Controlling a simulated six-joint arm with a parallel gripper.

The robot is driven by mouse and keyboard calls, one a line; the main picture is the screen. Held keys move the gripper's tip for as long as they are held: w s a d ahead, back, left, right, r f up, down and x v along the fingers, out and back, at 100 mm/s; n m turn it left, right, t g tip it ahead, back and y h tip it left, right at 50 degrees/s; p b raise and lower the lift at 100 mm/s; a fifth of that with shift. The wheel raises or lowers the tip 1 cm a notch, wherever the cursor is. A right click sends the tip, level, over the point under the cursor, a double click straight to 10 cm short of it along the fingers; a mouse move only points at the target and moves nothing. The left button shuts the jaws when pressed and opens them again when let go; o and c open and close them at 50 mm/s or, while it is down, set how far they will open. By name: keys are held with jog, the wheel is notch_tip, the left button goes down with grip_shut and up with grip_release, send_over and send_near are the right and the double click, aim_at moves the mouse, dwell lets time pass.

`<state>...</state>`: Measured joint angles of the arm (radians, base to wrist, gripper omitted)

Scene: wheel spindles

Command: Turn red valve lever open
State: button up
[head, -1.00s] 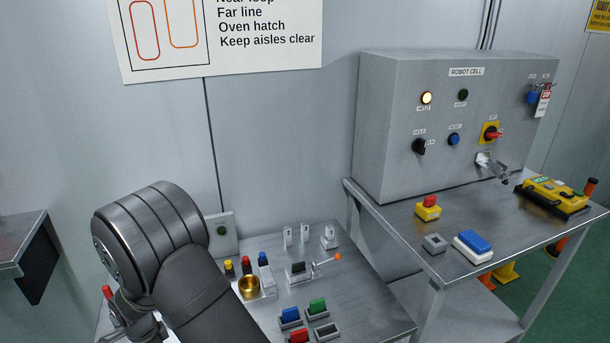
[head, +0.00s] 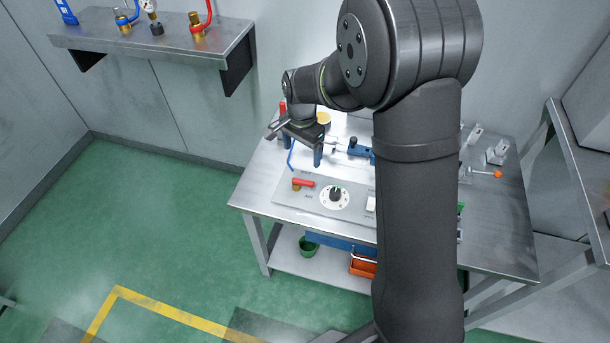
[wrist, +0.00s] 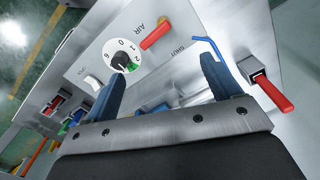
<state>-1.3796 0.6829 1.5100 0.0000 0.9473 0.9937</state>
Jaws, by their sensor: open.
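A red valve lever (head: 303,183) sits on a grey panel on the bench, beside a numbered dial. In the wrist view the red lever (wrist: 156,34) lies next to the words AIR and SHUT. My gripper (head: 302,150) is open and empty, pointing down over the bench, behind the lever in the head view. Its two blue fingers also show in the wrist view (wrist: 166,85), with the lever beyond them and nothing between their tips. Another red handle (wrist: 272,92) stands on a grey block to the right in the wrist view.
The dial (head: 335,196) and a white switch (head: 371,204) are beside the lever. A blue hooked rod (head: 291,157) is close to my fingers. A shelf (head: 160,45) with red- and blue-handled valves hangs on the wall. My arm hides part of the bench.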

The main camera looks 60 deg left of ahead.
aim_at(303, 181)
notch_tip(303, 181, up, 6)
jog(key=d+n, duration=0.1)
jog(key=n, duration=0.4)
notch_tip(303, 181, down, 17)
jog(key=shift+s+r, duration=0.1)
jog(key=c, duration=1)
